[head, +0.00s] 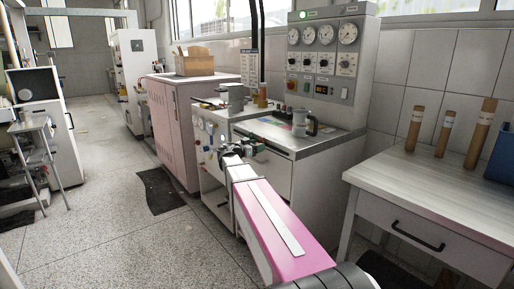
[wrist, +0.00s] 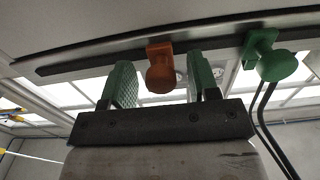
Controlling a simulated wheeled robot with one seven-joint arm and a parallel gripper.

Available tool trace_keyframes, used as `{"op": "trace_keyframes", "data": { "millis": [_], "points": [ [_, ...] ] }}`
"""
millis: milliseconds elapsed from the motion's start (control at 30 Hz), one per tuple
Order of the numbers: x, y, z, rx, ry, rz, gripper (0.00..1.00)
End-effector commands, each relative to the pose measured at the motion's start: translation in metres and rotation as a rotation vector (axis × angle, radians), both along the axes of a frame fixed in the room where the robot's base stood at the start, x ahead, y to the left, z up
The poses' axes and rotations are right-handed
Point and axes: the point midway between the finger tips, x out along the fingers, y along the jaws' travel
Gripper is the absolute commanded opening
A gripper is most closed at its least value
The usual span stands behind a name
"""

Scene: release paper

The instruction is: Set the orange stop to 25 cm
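In the wrist view, the orange stop (wrist: 160,68), a block with a round knob, sits on a dark rail (wrist: 90,65). A green stop (wrist: 272,58) of similar shape sits on the rail to its right. My gripper (wrist: 163,82) is open, its two green ribbed fingers standing on either side of the orange stop with a gap on each side. I cannot tell how deep the stop lies between them. No centimetre marks are readable. In the head view, my gripper (head: 240,150) is at the front of the workbench; the orange stop cannot be made out there.
The workbench (head: 290,152) carries a metal mug-like vessel (head: 300,124). A gauge panel (head: 320,60) stands behind it. A pink cabinet (head: 178,125) is to the left. A white table (head: 440,190) with several brown tubes is to the right. The floor at left is mostly open.

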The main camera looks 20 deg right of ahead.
Motion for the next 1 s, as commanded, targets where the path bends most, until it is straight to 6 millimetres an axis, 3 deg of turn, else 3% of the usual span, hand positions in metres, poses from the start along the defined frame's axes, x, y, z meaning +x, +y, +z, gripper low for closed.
{"op": "trace_keyframes", "data": {
  "millis": [267, 700, 1000],
  "points": [
    [-0.003, 0.008, 0.000, 0.000, 0.000, 0.001, 0.55],
    [-0.030, 0.080, 0.000, 0.000, 0.000, 0.002, 0.55],
    [-0.037, 0.101, 0.000, 0.000, 0.000, 0.000, 0.55]
  ]
}}
